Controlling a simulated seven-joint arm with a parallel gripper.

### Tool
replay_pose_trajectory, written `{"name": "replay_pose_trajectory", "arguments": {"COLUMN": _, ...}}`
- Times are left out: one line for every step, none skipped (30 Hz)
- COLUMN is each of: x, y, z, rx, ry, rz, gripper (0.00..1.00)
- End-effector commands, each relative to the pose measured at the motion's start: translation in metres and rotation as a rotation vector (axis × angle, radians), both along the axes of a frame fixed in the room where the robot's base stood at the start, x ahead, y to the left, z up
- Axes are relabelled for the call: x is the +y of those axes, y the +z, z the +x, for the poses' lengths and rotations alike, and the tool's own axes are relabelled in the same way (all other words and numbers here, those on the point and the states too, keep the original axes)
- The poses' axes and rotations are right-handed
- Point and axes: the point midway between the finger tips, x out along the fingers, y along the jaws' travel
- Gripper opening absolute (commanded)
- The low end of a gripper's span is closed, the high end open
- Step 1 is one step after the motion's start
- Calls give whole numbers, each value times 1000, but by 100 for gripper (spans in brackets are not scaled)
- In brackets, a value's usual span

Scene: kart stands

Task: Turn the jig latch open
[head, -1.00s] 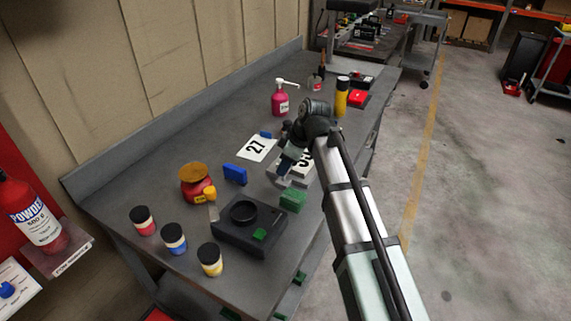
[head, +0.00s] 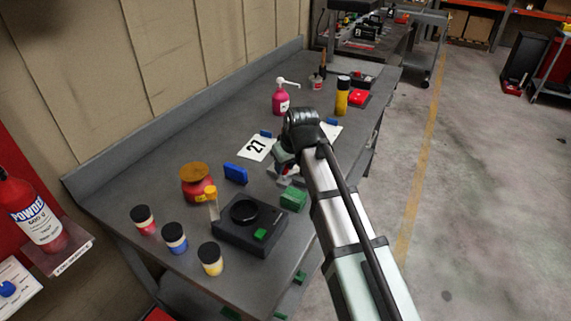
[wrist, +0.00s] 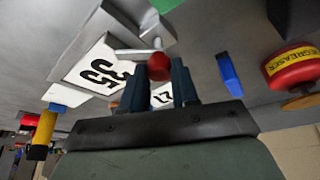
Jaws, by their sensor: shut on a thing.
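The jig latch is a light metal lever (wrist: 134,54) with a round red knob (wrist: 158,66) at its end. My gripper (wrist: 159,78) has its two dark fingers closed on either side of the knob. The lever reaches left from the knob over the edge of a white plate marked 35 (wrist: 92,70). The grey metal jig (wrist: 140,22) lies just beyond, with a green block (wrist: 164,4) at its end. In the head view, my wrist hides most of the jig and the plate, and the green block (head: 293,199) shows just below.
A black box with a round cup (head: 262,232), several small jars, a red degreaser tin (head: 197,182) and a blue block (head: 235,173) stand nearby to the left. A pink pump bottle (head: 281,97) and yellow bottle (head: 342,97) stand behind.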

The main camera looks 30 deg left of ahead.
Motion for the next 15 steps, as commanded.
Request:
{"name": "replay_pose_trajectory", "arguments": {"x": 0, "y": 0, "z": 0, "rx": -4, "ry": -45, "rz": -1, "gripper": 0}}
{"name": "replay_pose_trajectory", "arguments": {"x": 1, "y": 0, "z": 0, "rx": -4, "ry": -73, "rz": 0, "gripper": 0}}
{"name": "replay_pose_trajectory", "arguments": {"x": 1, "y": 0, "z": 0, "rx": -5, "ry": -111, "rz": 0, "gripper": 0}}
{"name": "replay_pose_trajectory", "arguments": {"x": 1, "y": 1, "z": 0, "rx": -5, "ry": -139, "rz": 0, "gripper": 0}}
{"name": "replay_pose_trajectory", "arguments": {"x": 1, "y": 1, "z": 0, "rx": -6, "ry": -168, "rz": -1, "gripper": 0}}
{"name": "replay_pose_trajectory", "arguments": {"x": 2, "y": 1, "z": 0, "rx": -4, "ry": -206, "rz": 1, "gripper": 0}}
{"name": "replay_pose_trajectory", "arguments": {"x": 2, "y": 1, "z": 0, "rx": -5, "ry": -235, "rz": 0, "gripper": 0}}
{"name": "replay_pose_trajectory", "arguments": {"x": 2, "y": 1, "z": 0, "rx": -5, "ry": -262, "rz": 1, "gripper": 0}}
{"name": "replay_pose_trajectory", "arguments": {"x": 2, "y": 1, "z": 0, "rx": -5, "ry": -301, "rz": 0, "gripper": 0}}
{"name": "replay_pose_trajectory", "arguments": {"x": 2, "y": 1, "z": 0, "rx": -5, "ry": -329, "rz": 0, "gripper": 0}}
{"name": "replay_pose_trajectory", "arguments": {"x": 2, "y": 1, "z": 0, "rx": -5, "ry": -358, "rz": 1, "gripper": 0}}
{"name": "replay_pose_trajectory", "arguments": {"x": 3, "y": 1, "z": 0, "rx": -5, "ry": -396, "rz": 0, "gripper": 0}}
{"name": "replay_pose_trajectory", "arguments": {"x": 3, "y": 1, "z": 0, "rx": -5, "ry": -424, "rz": 0, "gripper": 0}}
{"name": "replay_pose_trajectory", "arguments": {"x": 3, "y": 1, "z": 0, "rx": -5, "ry": -451, "rz": 0, "gripper": 0}}
{"name": "replay_pose_trajectory", "arguments": {"x": 3, "y": 1, "z": -1, "rx": -5, "ry": -489, "rz": 0, "gripper": 0}}
